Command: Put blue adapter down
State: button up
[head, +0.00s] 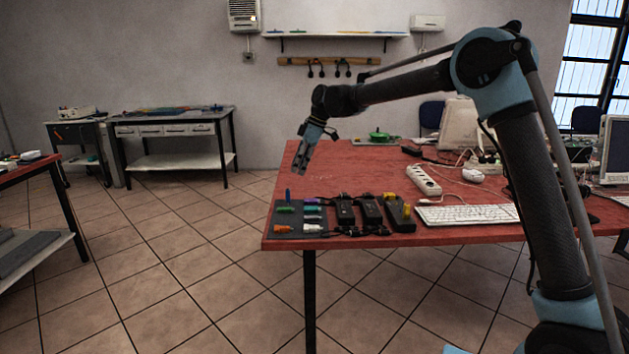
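A small blue piece (288,194), which may be the blue adapter, stands upright at the back left of a dark mat (262,221) on the red table (340,178). Its lower end is close to a green piece (286,209); I cannot tell if they touch. My gripper (300,168) points down above and slightly right of the blue piece, with a visible gap between them. The fingers are too small and edge-on to show whether they are open or shut. No held object is clearly seen in them.
Purple (311,201), white (312,227) and orange (284,229) pieces lie on the mat. Black power bricks with cables (370,211) sit just right. A white power strip (423,179) and keyboard (467,214) are further right. The table's back left is clear.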

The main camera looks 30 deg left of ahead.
jog(key=shift+r, duration=0.1)
jog(key=w+d+r+m+t, duration=0.1)
jog(key=w+d+r+m, duration=0.15)
jog(key=d, duration=0.85)
jog(key=w+d+r+m+t, duration=0.1)
jog(key=w+d+m, duration=0.2)
jog(key=d, duration=0.8)
jog(key=w+d+r+m, duration=0.2)
jog(key=w+d, duration=0.1)
jog(key=d, duration=0.8)
jog(key=s+d+f+m+t+h, duration=0.1)
jog(key=s+d+m, duration=0.2)
jog(key=d, duration=0.8)
jog(key=s+d+f+m+t, duration=0.1)
jog(key=s+d+f+m, duration=0.15)
jog(key=d, duration=0.85)
jog(key=s+d+f+m+h, duration=0.1)
jog(key=s+d+f+m, duration=0.4)
jog(key=s+d+f, duration=0.3)
jog(key=s+d+f+m+h, duration=0.2)
jog(key=s+d+f+m, duration=0.4)
jog(key=s+d+f, duration=0.3)
jog(key=s+d, duration=0.2)
jog(key=d, duration=0.2)
jog(key=shift+d+t, duration=0.2)
jog(key=shift+t, duration=0.1)
